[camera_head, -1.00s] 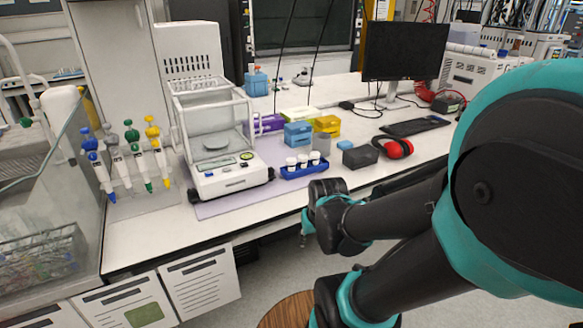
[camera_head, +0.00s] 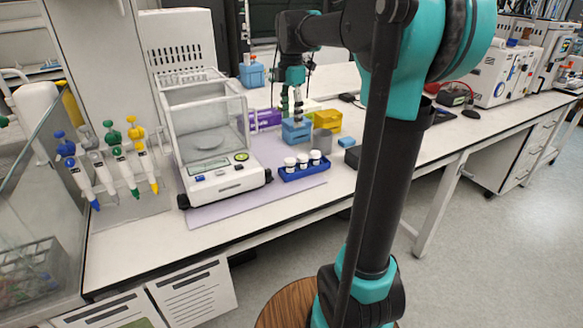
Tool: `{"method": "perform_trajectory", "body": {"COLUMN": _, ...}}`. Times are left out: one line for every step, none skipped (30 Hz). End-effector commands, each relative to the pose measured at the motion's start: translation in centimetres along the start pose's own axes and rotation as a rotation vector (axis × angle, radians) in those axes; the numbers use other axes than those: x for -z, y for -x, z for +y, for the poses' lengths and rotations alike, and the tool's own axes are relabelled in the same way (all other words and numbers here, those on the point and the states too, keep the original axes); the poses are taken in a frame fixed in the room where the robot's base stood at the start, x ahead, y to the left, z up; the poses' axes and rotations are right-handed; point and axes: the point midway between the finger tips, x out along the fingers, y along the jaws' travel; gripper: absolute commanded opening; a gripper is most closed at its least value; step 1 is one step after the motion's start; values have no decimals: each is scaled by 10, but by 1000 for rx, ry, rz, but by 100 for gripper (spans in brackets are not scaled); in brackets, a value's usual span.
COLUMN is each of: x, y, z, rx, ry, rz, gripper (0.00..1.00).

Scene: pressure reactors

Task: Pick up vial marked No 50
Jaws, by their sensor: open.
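Several white-capped vials (camera_head: 303,161) stand upright in a blue rack (camera_head: 304,172) on the bench, to the right of the balance. Their labels are too small to read, so I cannot tell which one is marked No 50. My gripper (camera_head: 291,112) hangs from my raised arm above the bench, pointing down.
An analytical balance (camera_head: 222,177) stands left of the rack on a lilac mat (camera_head: 248,201). Yellow (camera_head: 328,120) and purple (camera_head: 265,118) boxes lie behind, with a grey container (camera_head: 323,142). Pipettes (camera_head: 120,163) hang at the left. My arm hides part of the right bench.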

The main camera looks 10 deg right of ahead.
Motion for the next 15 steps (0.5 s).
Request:
{"method": "perform_trajectory", "body": {"x": 0, "y": 3, "z": 2, "rx": 4, "ry": 23, "rz": 1, "gripper": 56}}
{"method": "perform_trajectory", "body": {"x": 0, "y": 3, "z": 3, "rx": 6, "ry": 32, "rz": 1, "gripper": 56}}
{"method": "perform_trajectory", "body": {"x": 0, "y": 1, "z": 3, "rx": 7, "ry": 39, "rz": 2, "gripper": 56}}
{"method": "perform_trajectory", "body": {"x": 0, "y": -2, "z": 3, "rx": 8, "ry": 42, "rz": 2, "gripper": 56}}
{"method": "perform_trajectory", "body": {"x": 0, "y": -6, "z": 3, "rx": 8, "ry": 43, "rz": 2, "gripper": 56}}
{"method": "perform_trajectory", "body": {"x": 0, "y": -12, "z": 3, "rx": 8, "ry": 43, "rz": 2, "gripper": 56}}
{"method": "perform_trajectory", "body": {"x": 0, "y": -18, "z": 2, "rx": 8, "ry": 42, "rz": 2, "gripper": 56}}
{"method": "perform_trajectory", "body": {"x": 0, "y": -24, "z": 2, "rx": 8, "ry": 42, "rz": 2, "gripper": 56}}
{"method": "perform_trajectory", "body": {"x": 0, "y": -32, "z": 2, "rx": 7, "ry": 41, "rz": 2, "gripper": 56}}
{"method": "perform_trajectory", "body": {"x": 0, "y": -38, "z": 2, "rx": 7, "ry": 41, "rz": 2, "gripper": 56}}
{"method": "perform_trajectory", "body": {"x": 0, "y": -44, "z": 2, "rx": 7, "ry": 41, "rz": 2, "gripper": 56}}
{"method": "perform_trajectory", "body": {"x": 0, "y": -52, "z": 2, "rx": 7, "ry": 41, "rz": 2, "gripper": 56}}
{"method": "perform_trajectory", "body": {"x": 0, "y": -58, "z": 2, "rx": 7, "ry": 40, "rz": 2, "gripper": 56}}
{"method": "perform_trajectory", "body": {"x": 0, "y": -64, "z": 2, "rx": 7, "ry": 40, "rz": 2, "gripper": 56}}
{"method": "perform_trajectory", "body": {"x": 1, "y": -72, "z": 2, "rx": 7, "ry": 40, "rz": 2, "gripper": 56}}
